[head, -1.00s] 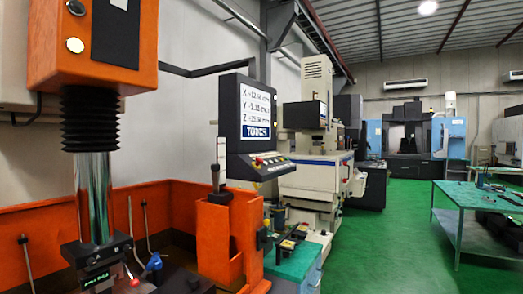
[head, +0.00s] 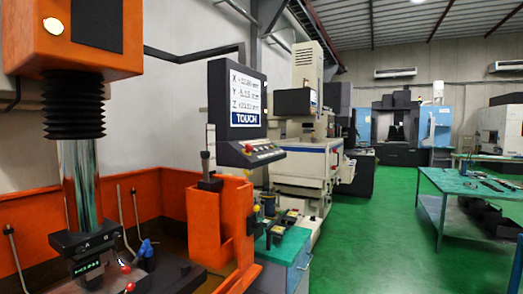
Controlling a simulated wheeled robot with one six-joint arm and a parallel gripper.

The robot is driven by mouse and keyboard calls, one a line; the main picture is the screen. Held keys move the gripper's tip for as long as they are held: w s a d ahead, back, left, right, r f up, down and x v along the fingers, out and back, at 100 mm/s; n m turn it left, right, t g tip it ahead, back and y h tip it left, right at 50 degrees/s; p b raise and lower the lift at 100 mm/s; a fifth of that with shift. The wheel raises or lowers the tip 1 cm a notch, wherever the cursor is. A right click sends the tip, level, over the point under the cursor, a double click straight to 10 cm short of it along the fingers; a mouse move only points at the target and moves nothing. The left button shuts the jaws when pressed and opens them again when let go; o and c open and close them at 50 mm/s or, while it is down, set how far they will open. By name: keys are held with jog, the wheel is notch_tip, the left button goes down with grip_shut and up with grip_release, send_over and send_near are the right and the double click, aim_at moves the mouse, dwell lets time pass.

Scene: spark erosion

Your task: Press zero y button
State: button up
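A dark control console (head: 255,152) on an arm stands left of centre in the head view. Its screen (head: 245,98) shows X, Y and Z lines and a blue TOUCH bar. Small coloured buttons (head: 262,148) line the sloped panel below the screen. They are too small to read, so I cannot tell which one is zero Y. My gripper is not in view.
The orange erosion machine (head: 90,38) with its orange tank (head: 222,225) fills the left, below and beside the console. A small green-topped cabinet (head: 285,250) stands right of the tank. Green floor (head: 370,240) is free up to the green table (head: 470,183).

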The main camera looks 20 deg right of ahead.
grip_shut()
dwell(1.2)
